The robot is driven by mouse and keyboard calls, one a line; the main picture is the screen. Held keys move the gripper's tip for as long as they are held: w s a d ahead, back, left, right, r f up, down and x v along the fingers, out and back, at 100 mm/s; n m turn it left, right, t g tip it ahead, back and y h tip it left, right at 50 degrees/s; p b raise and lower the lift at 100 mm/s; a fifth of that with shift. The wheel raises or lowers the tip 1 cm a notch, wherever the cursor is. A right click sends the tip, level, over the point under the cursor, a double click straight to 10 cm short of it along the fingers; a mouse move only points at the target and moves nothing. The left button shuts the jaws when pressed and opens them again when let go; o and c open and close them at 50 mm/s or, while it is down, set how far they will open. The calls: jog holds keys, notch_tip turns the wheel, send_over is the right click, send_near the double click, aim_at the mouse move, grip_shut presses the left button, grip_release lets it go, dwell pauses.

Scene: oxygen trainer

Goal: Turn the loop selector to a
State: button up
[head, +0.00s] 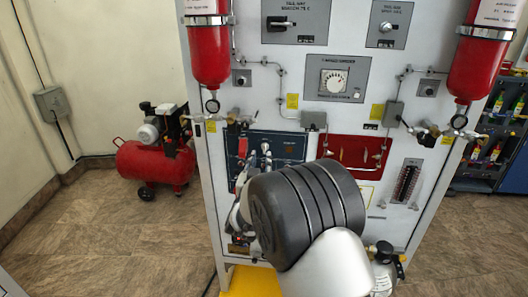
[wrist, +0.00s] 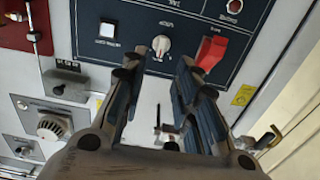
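The likely loop selector is a small pale rotary knob (wrist: 161,45) on the dark blue panel (wrist: 170,75), with small upside-down lettering around it. My gripper (wrist: 160,63) is open in the wrist view, its two dark fingers spread on either side of the knob's line of sight. Nothing is held between them; I cannot tell how far the tips are from the panel. In the head view the blue panel (head: 285,140) is partly covered by my wrist, and my gripper (head: 257,164) is mostly hidden behind it. The knob's pointer setting is too small to read.
A red rocker switch (wrist: 211,50) sits close right of the knob in the wrist view, and a white square button (wrist: 107,30) sits left. In the head view red cylinders (head: 208,50) flank the board, a red panel (head: 352,151) is right, and a red compressor (head: 154,160) stands left.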

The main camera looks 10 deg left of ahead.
aim_at(264, 147)
jog(key=w+b, duration=0.1)
jog(key=w, duration=0.7)
jog(key=shift+d, duration=0.15)
grip_shut()
